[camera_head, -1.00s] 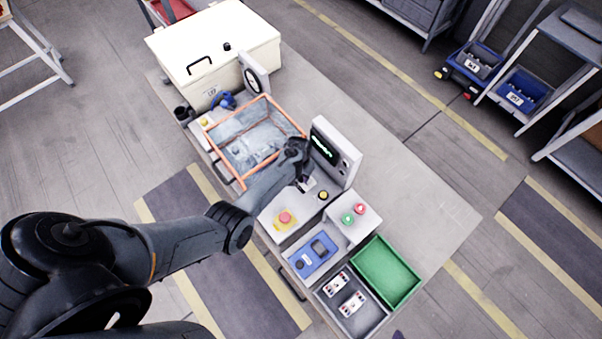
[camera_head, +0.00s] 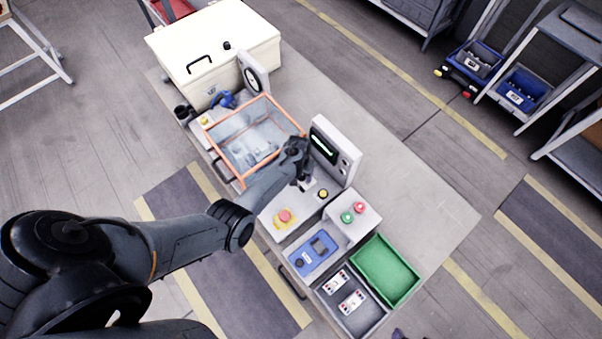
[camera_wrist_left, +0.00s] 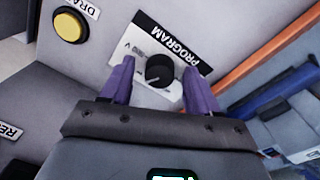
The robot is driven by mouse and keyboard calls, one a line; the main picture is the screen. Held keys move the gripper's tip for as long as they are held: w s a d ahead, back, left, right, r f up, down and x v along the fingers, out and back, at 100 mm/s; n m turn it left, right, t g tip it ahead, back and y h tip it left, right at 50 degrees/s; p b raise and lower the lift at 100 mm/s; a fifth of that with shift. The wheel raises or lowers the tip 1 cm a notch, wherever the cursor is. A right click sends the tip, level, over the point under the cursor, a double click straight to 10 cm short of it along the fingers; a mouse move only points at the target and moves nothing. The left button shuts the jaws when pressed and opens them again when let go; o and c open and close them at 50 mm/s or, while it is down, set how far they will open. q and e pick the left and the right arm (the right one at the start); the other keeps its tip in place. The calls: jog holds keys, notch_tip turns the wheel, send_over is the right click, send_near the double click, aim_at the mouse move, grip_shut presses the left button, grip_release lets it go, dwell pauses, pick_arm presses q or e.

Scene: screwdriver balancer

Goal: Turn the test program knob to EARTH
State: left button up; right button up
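The black program knob (camera_wrist_left: 159,70) sits on a light plate beside the PROGRAM label (camera_wrist_left: 172,42) in the left wrist view. My left gripper (camera_wrist_left: 160,78) is open, with one purple finger on each side of the knob and a gap visible on both sides. Which position the knob points to cannot be read. In the head view, my left gripper (camera_head: 304,182) is at the grey panel below the display unit (camera_head: 335,152), and my wrist hides the knob there. A small purple tip of my right gripper (camera_head: 398,334) shows at the bottom edge.
An orange-framed clear guard (camera_head: 215,140) stands left of the display unit. A red stop button (camera_head: 285,215), a blue meter (camera_head: 315,250) and a green tray (camera_head: 385,270) lie nearer. The bench's right side is clear.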

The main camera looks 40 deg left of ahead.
pick_arm(q)
jog(key=shift+r, duration=0.15)
jog(key=shift+r, duration=0.25)
notch_tip(320, 180, up, 10)
jog(key=p, duration=0.1)
jog(key=shift+a+p, duration=0.25)
jog(key=shift+p, duration=0.1)
jog(key=shift+s, duration=0.1)
